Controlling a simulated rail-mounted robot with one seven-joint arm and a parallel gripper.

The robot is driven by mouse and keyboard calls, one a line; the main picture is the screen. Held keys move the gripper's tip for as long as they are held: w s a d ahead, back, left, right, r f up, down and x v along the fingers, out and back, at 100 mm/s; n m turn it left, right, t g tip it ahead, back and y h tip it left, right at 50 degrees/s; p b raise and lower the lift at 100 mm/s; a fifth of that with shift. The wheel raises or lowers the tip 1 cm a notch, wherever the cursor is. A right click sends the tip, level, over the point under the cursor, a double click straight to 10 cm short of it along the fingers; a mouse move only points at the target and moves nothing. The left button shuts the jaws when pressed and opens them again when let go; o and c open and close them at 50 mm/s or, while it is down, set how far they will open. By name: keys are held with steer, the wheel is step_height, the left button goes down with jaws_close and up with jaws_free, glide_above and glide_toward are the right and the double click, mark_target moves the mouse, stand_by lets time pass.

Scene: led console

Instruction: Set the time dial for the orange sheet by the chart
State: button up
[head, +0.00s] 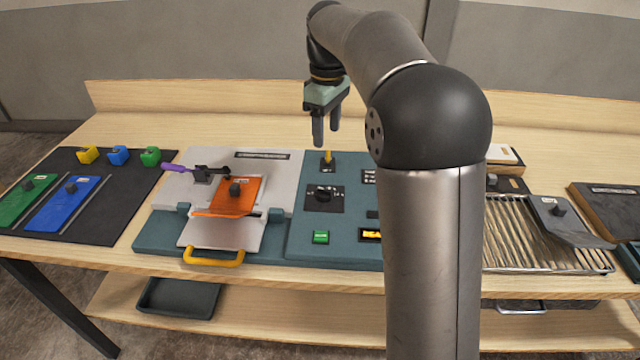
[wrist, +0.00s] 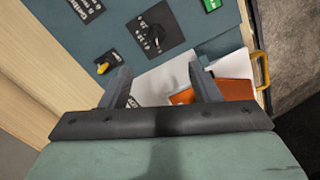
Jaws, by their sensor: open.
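The orange sheet (head: 231,202) lies on the pale plate of the press-like unit, with a dark knob on it; part of it shows in the wrist view (wrist: 236,90). The black time dial (head: 323,197) sits on the teal console to its right, its marks too small to read; it also shows in the wrist view (wrist: 153,37). A black chart card (head: 369,176) is partly hidden by my arm; a lettered black card shows in the wrist view (wrist: 82,8), text not fully legible. My gripper (head: 327,138) is open and empty, above the console's back edge, apart from the dial.
A yellow-tipped switch (head: 327,158) stands behind the dial. A green button (head: 320,237) and a lit yellow display (head: 371,235) are in front. A purple-handled clamp (head: 200,172) is left. Blue (head: 62,204) and green sheets lie on a dark mat. A wire rack (head: 520,235) stands right.

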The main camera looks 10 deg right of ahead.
steer(key=w, duration=0.1)
glide_toward(325, 190)
step_height(325, 190, down, 9)
steer(key=shift+w+r+p, duration=0.1)
steer(key=shift+r+p, duration=0.05)
steer(key=shift+p, duration=0.3)
steer(key=c, duration=1)
